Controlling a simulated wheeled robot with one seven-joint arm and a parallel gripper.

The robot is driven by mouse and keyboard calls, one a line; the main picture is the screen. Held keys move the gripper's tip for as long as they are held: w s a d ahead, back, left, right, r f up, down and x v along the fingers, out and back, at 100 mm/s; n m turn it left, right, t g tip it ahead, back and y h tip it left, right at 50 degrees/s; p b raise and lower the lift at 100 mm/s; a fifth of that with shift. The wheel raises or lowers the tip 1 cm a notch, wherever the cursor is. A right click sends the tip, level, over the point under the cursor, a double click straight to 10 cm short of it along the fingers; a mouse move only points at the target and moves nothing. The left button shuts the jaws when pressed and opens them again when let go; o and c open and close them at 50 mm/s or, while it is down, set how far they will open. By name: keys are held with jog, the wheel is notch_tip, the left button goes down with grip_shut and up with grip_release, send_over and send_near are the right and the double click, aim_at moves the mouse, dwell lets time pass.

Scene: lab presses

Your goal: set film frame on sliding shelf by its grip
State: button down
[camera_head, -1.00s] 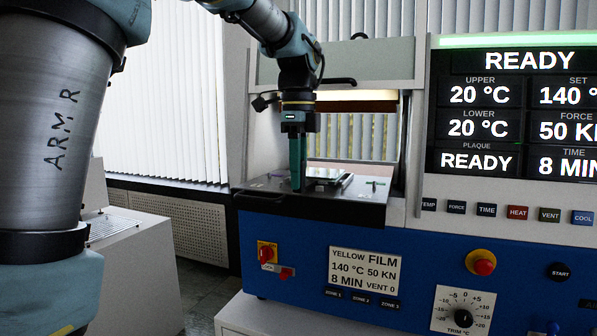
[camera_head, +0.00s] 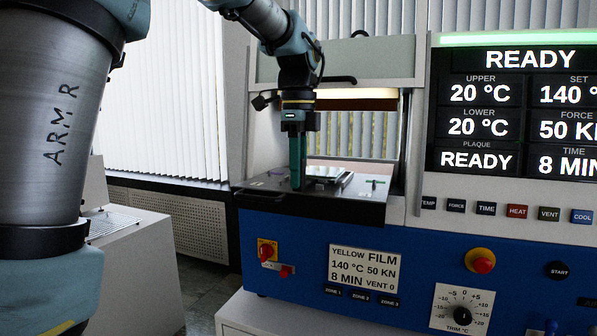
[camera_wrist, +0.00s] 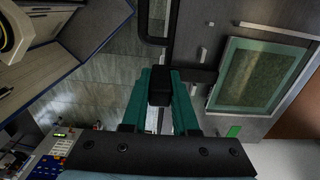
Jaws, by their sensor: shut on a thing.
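The film frame (camera_wrist: 262,76) shows at the right of the wrist view as a pale rim around a greenish pane. In the head view the film frame (camera_head: 328,173) lies flat, on or just above the sliding shelf (camera_head: 350,195); I cannot tell if it touches. The grey shelf (camera_wrist: 205,45) extends out of the press opening. My gripper (camera_head: 297,178) points down at the shelf's front left part. In the wrist view my gripper (camera_wrist: 161,88) has its teal fingers shut on the frame's black grip (camera_wrist: 160,86), which sits left of the pane.
The press's blue front panel (camera_head: 220,300) lies below the shelf, with a red knob (camera_head: 484,262) and switches. The display (camera_head: 515,115) reads READY. The upper press body (camera_head: 350,65) stands over the opening. A green mark (camera_wrist: 233,131) shows on the shelf beside the frame.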

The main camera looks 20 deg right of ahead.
jog(key=shift+f, duration=0.5)
dwell(0.4)
jog(key=c, duration=0.6)
grip_release()
jog(key=shift+f+b, duration=0.1)
jog(key=shift+b, duration=0.2)
